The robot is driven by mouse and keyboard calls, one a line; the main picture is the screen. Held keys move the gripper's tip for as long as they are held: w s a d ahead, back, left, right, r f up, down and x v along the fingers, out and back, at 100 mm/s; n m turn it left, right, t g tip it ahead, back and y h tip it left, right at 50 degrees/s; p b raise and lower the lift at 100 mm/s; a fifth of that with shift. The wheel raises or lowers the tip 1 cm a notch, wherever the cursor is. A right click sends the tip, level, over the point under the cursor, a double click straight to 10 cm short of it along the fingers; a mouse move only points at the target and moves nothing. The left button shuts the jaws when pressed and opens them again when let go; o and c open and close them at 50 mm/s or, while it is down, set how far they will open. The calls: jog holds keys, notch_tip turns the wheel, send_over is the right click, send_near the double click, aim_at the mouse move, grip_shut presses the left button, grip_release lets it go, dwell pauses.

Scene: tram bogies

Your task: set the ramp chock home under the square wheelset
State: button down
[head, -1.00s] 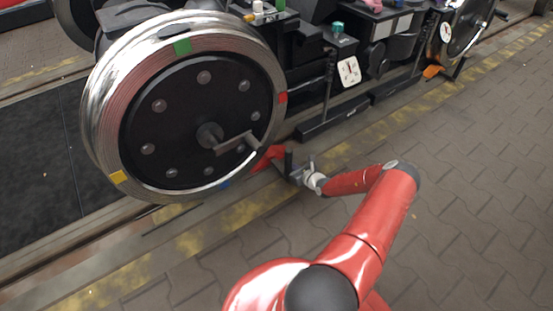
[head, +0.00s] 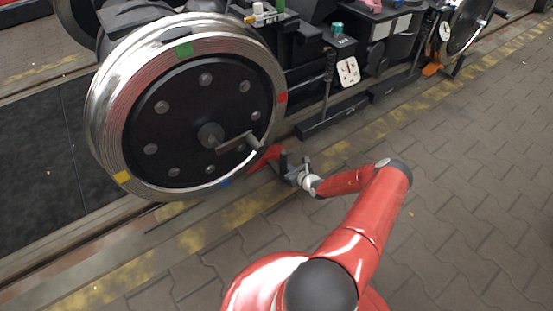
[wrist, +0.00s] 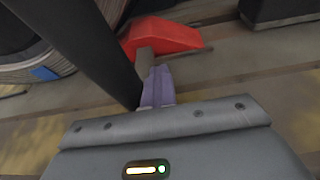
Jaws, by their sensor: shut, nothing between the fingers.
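The red ramp chock (head: 266,157) lies on the ground by the lower right of the large near wheel (head: 195,125). In the wrist view the red wedge (wrist: 170,37) is just beyond my fingertips, with a grey piece (wrist: 145,63) between it and them. My gripper (head: 297,176) is low beside this post. Its purple fingers (wrist: 158,85) are shut and empty. I cannot tell whether the chock touches the wheel, or whether this wheel is the square wheelset.
An orange piece (head: 432,70) lies by a second wheel (head: 468,28) farther right. A rail and yellow-marked strip run along the wheels. The paving (head: 470,170) at right is clear.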

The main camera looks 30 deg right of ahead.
aim_at(282, 171)
jog(key=shift+s+a+p, duration=0.15)
jog(key=shift+a+p, duration=1.4)
jog(key=shift+a, duration=0.15)
dwell(0.6)
jog(key=shift+d, duration=0.1)
jog(key=shift+d+f+b, duration=0.15)
jog(key=shift+d+b, duration=0.8)
jog(key=shift+d, duration=0.85)
jog(key=shift+r, duration=0.2)
